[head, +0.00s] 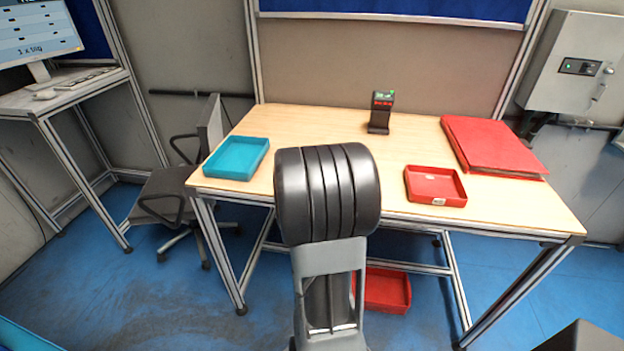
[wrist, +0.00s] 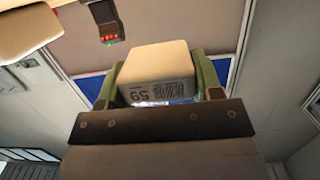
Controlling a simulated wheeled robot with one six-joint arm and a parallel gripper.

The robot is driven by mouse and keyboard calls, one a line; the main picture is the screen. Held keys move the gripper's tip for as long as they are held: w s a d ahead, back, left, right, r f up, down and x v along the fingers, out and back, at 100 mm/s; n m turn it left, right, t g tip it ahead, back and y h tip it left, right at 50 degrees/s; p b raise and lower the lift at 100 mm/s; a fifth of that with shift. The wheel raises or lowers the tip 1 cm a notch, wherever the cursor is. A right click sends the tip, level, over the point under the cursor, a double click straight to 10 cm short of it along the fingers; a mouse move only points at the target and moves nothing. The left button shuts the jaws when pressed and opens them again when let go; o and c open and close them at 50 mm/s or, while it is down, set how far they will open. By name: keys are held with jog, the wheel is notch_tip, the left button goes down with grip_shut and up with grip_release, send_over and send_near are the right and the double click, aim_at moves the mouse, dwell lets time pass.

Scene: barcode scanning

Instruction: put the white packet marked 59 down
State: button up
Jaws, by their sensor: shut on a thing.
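The white packet marked 59 (wrist: 157,68) is held between the two green fingers of my gripper (wrist: 158,76) in the wrist view. Its barcode and the number 59 face the camera, upside down in the picture. The fingers press on its left and right sides. In the head view my arm stands in the middle, and the gripper and packet do not show there. The packet's height over the table (head: 312,118) cannot be told.
A teal tray (head: 236,158) is at the table's left, a small red tray (head: 435,186) right of my arm. A scanner (head: 381,112), also in the wrist view (wrist: 104,20), stands at the back. A large red box (head: 492,146) lies at right. Bare wood lies between them.

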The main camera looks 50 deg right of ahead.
jog(key=shift+f+b, duration=0.35)
jog(key=shift+f, duration=2.1)
jog(key=shift+f, duration=0.15)
jog(key=shift+f+b, duration=0.25)
jog(key=shift+b, duration=0.2)
jog(key=o, duration=1)
jog(key=shift+r+p, duration=0.2)
jog(key=shift+p, duration=0.25)
